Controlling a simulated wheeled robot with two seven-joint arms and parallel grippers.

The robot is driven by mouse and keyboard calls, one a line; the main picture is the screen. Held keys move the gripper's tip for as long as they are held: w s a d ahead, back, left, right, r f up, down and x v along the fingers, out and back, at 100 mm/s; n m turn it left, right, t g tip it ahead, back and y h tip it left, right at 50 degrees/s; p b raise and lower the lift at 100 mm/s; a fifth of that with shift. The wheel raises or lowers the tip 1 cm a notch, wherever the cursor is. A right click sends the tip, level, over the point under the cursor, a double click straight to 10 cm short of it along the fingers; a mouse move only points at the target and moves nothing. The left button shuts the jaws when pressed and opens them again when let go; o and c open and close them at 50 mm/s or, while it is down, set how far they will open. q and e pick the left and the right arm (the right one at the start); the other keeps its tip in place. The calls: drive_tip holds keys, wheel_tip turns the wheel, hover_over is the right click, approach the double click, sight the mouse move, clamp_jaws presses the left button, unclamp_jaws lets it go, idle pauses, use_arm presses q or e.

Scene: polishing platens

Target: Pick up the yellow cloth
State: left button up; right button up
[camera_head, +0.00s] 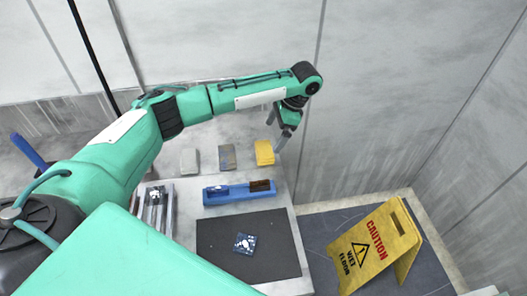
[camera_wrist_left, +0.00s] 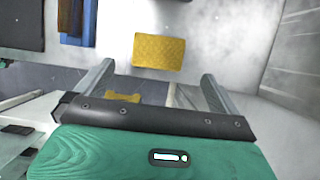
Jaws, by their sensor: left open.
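The yellow cloth (camera_head: 264,153) lies flat on the light table near its right edge, at the end of a row with two grey pieces. My left gripper (camera_head: 280,139) is above and just to the right of the cloth in the head view. In the left wrist view the cloth (camera_wrist_left: 160,51) lies beyond the gap between the two spread fingers of the left gripper (camera_wrist_left: 156,78). The gripper is open and empty, apart from the cloth. My right gripper is not in view.
Two grey pieces (camera_head: 190,161) (camera_head: 227,157) lie left of the cloth. A blue holder with a brown block (camera_head: 230,193) and a black mat (camera_head: 268,243) are nearer. A yellow caution sign (camera_head: 376,243) stands on the floor to the right. Walls close off the back.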

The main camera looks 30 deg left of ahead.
sight(264, 149)
use_arm(q)
drive_tip(key=shift+s+a+f, duration=0.2)
drive_tip(key=shift+f, duration=0.35)
drive_tip(key=shift+s+a+f, duration=0.1)
drive_tip(key=shift+f, duration=0.1)
drive_tip(key=p+x, duration=0.2)
drive_tip(key=x, duration=0.2)
drive_tip(key=shift+s+a+f, duration=0.1)
drive_tip(key=shift+s+a, duration=0.05)
drive_tip(key=shift+f, duration=0.15)
drive_tip(key=c, duration=0.9)
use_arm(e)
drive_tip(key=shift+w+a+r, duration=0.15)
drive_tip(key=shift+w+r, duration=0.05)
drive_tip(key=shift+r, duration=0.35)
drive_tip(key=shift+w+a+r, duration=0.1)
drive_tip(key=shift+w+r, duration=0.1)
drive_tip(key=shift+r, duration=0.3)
